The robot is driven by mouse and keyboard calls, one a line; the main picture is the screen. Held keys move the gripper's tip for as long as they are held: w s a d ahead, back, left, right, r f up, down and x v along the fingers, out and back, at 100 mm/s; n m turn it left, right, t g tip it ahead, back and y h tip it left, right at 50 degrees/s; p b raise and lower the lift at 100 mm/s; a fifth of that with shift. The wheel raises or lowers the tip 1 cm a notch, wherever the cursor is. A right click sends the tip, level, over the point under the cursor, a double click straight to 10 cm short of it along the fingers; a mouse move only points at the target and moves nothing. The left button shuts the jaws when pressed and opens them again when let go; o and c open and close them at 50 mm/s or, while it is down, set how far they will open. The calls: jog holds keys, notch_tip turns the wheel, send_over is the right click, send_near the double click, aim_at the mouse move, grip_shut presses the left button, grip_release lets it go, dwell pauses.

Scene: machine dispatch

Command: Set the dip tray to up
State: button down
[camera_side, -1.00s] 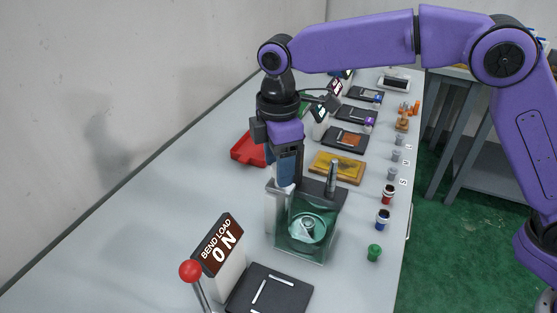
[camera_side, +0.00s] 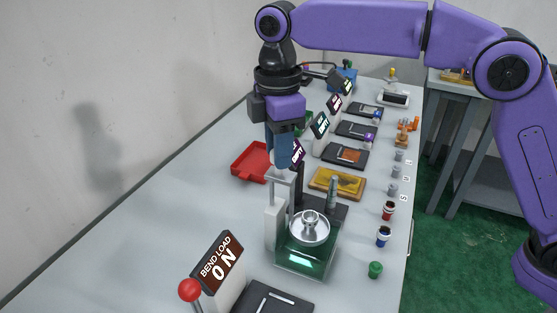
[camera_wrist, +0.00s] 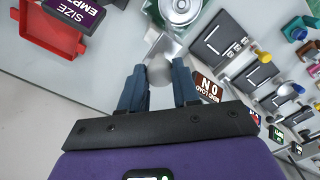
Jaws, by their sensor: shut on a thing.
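The dip tray (camera_side: 308,236) is a round silver dish at the top of a clear tank (camera_side: 305,262) with green liquid. It sits at about the rim, with a small metal part (camera_side: 310,217) on it. The dish and part also show at the top of the wrist view (camera_wrist: 180,8). A pale upright post (camera_side: 273,226) stands beside the tank, and a grey handle (camera_side: 282,177) rises above it. My gripper (camera_side: 282,166) points down and is shut on this handle (camera_wrist: 160,68). The fingers partly hide the handle's upper end.
A "BEND LOAD ON" sign (camera_side: 219,262) and a red-knobbed lever (camera_side: 190,291) stand in front. A red tray (camera_side: 249,163) lies behind left, and a yellow tray (camera_side: 337,184) behind right. Small coloured jars (camera_side: 383,236) line the right edge. The left of the table is clear.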

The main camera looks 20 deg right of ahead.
jog(key=shift+r, duration=0.35)
jog(key=c, duration=0.9)
grip_release()
jog(key=shift+c, duration=0.2)
jog(key=shift+o, duration=0.7)
jog(key=shift+f, duration=0.1)
jog(key=shift+r, duration=3.75)
jog(key=s+d+f+m, duration=0.1)
jog(key=s+d+f, duration=0.4)
jog(key=s+d, duration=0.4)
jog(key=s+d+f+m, duration=0.2)
jog(key=s+d+f, duration=0.4)
jog(key=s+d, duration=0.3)
jog(key=s+d+f+m, duration=0.2)
jog(key=s+d+f, duration=0.4)
jog(key=s+d, duration=0.4)
jog(key=d, duration=0.3)
